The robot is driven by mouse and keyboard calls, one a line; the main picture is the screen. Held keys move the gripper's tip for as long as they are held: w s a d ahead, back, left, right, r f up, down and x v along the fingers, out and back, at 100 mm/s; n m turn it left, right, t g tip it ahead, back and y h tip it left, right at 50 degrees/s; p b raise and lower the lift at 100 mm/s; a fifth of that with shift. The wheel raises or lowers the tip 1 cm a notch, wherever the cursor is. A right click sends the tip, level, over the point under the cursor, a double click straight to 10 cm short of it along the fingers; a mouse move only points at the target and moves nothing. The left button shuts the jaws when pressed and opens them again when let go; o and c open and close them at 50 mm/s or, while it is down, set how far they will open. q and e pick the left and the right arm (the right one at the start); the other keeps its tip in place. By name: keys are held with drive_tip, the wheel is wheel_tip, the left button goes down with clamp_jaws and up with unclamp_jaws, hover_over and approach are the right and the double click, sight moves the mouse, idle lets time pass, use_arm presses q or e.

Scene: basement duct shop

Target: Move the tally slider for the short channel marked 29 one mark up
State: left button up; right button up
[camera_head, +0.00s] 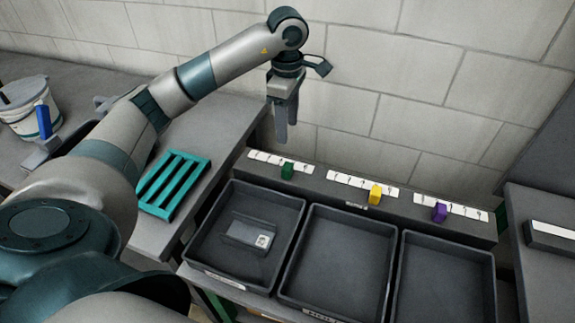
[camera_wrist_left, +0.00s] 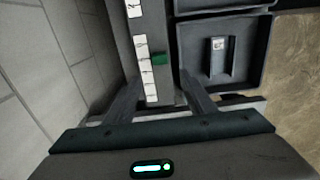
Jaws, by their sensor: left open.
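A green tally slider (camera_head: 287,171) sits on a white marked scale (camera_head: 262,157) at the left end of the dark ledge. A yellow slider (camera_head: 375,194) and a purple slider (camera_head: 439,212) sit on the other two scales. A short grey channel with a white label (camera_head: 262,241) lies in the left tray; its number is too small to read. My left gripper (camera_head: 287,132) is open and empty, above and behind the left scale. In the left wrist view the green slider (camera_wrist_left: 161,58) shows ahead, between the fingertip lines, apart from them. My right gripper is not in view.
Three dark trays stand in front of the ledge: left (camera_head: 206,248), middle (camera_head: 335,262) and right (camera_head: 445,282); the latter two look empty. A teal slatted rack (camera_head: 172,184) and a white bucket (camera_head: 18,118) are at left. A block wall (camera_head: 400,125) rises behind the ledge.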

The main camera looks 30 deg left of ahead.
sight(287, 166)
use_arm(q)
wheel_tip(287, 166, down, 15)
drive_tip(key=p, duration=0.5)
drive_tip(key=shift+r, duration=0.2)
drive_tip(key=shift+f, duration=0.65)
